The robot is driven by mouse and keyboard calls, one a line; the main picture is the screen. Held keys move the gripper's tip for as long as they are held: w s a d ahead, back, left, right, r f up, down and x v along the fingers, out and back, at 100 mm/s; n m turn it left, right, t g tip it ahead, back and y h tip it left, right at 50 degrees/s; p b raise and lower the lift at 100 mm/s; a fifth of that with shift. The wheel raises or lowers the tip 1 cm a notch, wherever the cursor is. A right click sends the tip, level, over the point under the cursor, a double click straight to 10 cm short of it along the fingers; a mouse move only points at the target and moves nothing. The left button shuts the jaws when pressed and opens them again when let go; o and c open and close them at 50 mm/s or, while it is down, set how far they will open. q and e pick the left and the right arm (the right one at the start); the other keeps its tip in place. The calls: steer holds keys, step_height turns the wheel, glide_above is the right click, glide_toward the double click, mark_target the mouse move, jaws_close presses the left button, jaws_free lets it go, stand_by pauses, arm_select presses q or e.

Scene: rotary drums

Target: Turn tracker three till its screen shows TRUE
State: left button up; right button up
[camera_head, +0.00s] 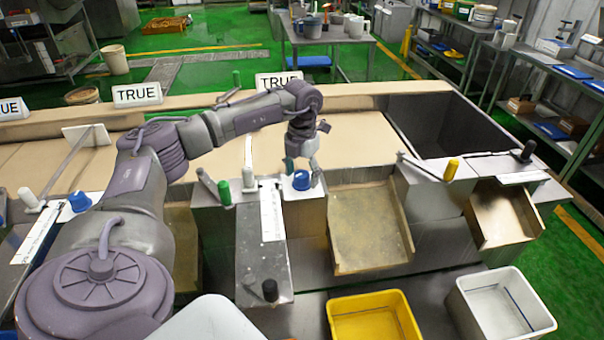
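Three white screens stand along the back edge of the bench: the left screen (12,108), the middle screen (137,94) and the right screen (279,80). All read TRUE, though the left one is cut by the picture edge and my arm crosses in front of the right one's lower edge. No number shows which is tracker three. A blue knob (301,180) sits on a white plate at mid bench; another blue knob (80,201) is at left. My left gripper (302,166) points down right at the middle knob; its grip is unclear. My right gripper is out of view.
Levers with a green handle (225,193), a yellow handle (451,169) and black handles stand near the knobs. A yellow bin (373,294) and a white bin (550,327) stand in front. A dark open box (446,90) is at back right.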

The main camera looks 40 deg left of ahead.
mark_target(302, 173)
arm_select(q)
steer(key=shift+r, duration=0.15)
step_height(302, 173, up, 12)
stand_by(0.5)
steer(key=shift+f, duration=0.2)
